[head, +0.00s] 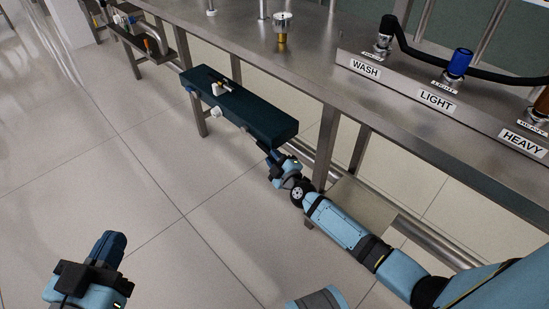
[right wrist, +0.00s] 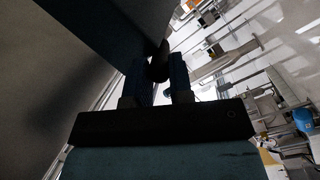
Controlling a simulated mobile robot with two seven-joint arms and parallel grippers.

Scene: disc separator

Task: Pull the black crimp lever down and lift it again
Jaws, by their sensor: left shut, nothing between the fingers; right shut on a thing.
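In the head view, my right arm reaches to the near end of a dark teal box-shaped unit (head: 240,105). My right gripper (head: 268,151) is just below that end. In the right wrist view, the fingers of the right gripper (right wrist: 159,80) are shut on a black rounded piece, the black crimp lever (right wrist: 158,62), under a large dark surface. In the head view the lever is hidden by the unit and the gripper. My left gripper (head: 108,247) is shut and empty, low at the left over the floor.
A steel bench (head: 320,70) runs along the back, with a panel labelled WASH, LIGHT and HEAVY (head: 437,99) at the right. Bench legs and a low rail stand near my right arm. The tiled floor (head: 130,150) at the left is clear.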

